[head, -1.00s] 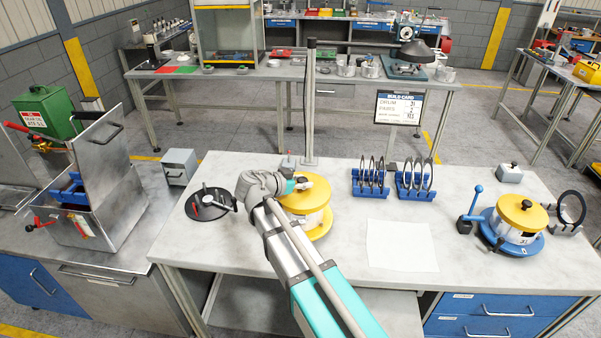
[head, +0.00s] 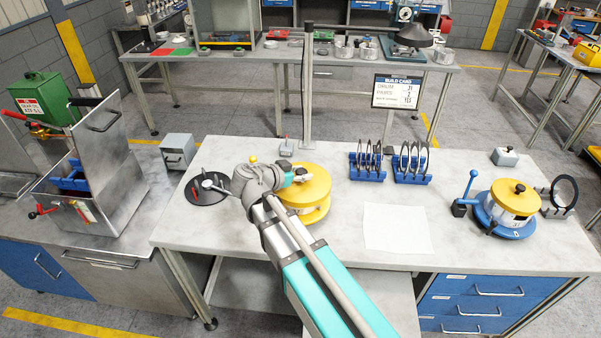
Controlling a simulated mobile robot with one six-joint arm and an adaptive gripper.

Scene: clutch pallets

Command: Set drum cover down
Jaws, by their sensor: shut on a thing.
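In the head view, a yellow round drum cover (head: 316,186) lies level at the drum station just left of the table's middle. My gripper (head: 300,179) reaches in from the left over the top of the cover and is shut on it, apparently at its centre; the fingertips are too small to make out. A white drum (head: 312,209) shows as a thin band under the cover, above a yellow base (head: 318,219). I cannot tell whether the cover rests on the drum or is just above it. My arm hides the left side.
A yellow ball knob (head: 253,159) stands behind my wrist. Left is a black round plate (head: 205,190) with a handle. Blue racks of rings (head: 368,177) and a white sheet (head: 395,227) lie to the right. A second, yellow-topped drum (head: 511,196) sits on a blue base.

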